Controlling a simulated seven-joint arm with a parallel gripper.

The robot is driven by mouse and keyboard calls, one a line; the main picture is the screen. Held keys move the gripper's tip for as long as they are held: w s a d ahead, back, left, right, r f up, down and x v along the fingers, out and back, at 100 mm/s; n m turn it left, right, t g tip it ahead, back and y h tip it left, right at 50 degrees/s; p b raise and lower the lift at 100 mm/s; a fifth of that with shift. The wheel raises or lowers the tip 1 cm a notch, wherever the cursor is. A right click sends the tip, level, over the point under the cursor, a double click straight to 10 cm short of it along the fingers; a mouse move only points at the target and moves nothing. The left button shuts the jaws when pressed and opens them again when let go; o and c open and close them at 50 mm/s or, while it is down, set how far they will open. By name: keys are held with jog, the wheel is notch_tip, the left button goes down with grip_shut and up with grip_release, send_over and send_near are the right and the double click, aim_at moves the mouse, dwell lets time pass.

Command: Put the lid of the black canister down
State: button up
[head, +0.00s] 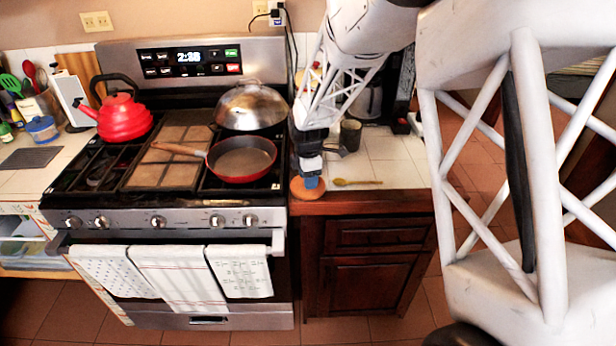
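The gripper looks shut on the lid, though the fingers are small and partly merge in this view. I cannot tell whether the lid touches the counter or hangs just above it. The black canister (350,135) stands open and upright on the counter, behind and to the right of my gripper.
A wooden spoon (358,182) lies right of the lid. The white tiled counter (393,172) is clear around it. The stove on the left holds a red pan (242,160), a domed steel lid (250,105) and a red kettle (121,118). A coffee maker stands behind the canister.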

jog(key=shift+o, duration=0.8)
notch_tip(320, 180, up, 12)
jog(key=shift+r, duration=0.15)
dwell(0.9)
